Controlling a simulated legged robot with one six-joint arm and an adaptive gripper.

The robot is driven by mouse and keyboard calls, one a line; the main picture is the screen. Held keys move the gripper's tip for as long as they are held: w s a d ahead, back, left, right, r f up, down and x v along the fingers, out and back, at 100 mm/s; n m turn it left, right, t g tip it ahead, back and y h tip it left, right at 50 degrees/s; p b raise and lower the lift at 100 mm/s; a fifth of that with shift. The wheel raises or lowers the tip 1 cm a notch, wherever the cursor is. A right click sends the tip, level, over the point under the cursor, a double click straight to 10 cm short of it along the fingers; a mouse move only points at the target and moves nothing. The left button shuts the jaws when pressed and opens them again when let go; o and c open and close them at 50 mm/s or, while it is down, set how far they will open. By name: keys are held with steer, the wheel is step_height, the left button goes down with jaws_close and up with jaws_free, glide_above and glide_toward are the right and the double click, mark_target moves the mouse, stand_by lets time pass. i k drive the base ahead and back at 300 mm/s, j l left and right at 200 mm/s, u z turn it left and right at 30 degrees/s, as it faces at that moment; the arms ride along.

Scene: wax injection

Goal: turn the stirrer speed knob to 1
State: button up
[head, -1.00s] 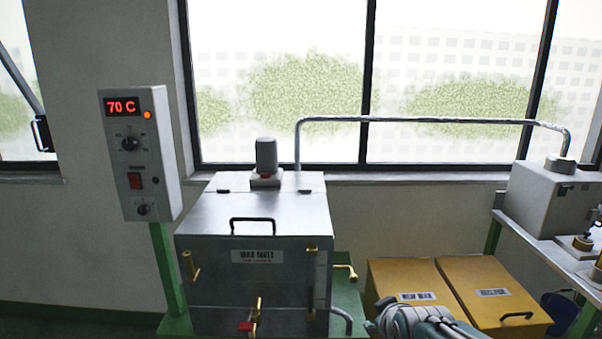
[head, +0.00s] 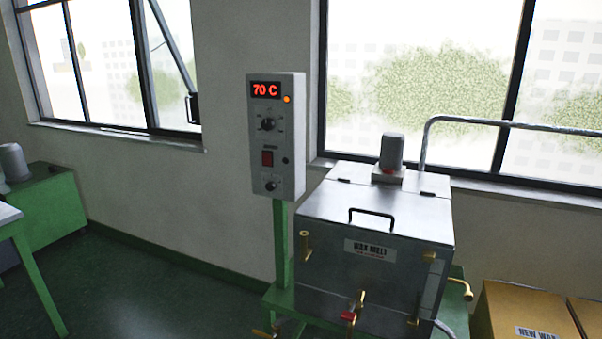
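A grey control box (head: 277,137) stands on a green post in the middle of the head view, with a red "70 C" display at its top. A larger black knob (head: 268,124) sits below the display, and a red switch (head: 267,158) below that. A small black knob (head: 271,185) with a dial is at the bottom of the box. The dial markings are too small to read, so I cannot tell which is the stirrer speed knob or its setting. My gripper is not in view.
The metal wax melt tank (head: 375,290) with brass valves and a grey motor (head: 392,150) on its lid stands right of the box. Yellow boxes (head: 510,305) are at the lower right.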

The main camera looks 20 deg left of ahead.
mark_target(270, 186)
steer(key=u, duration=1.3)
steer(key=i+j, duration=0.1)
steer(key=i, duration=0.35)
steer(key=i+j+z, duration=0.1)
steer(key=i, duration=0.3)
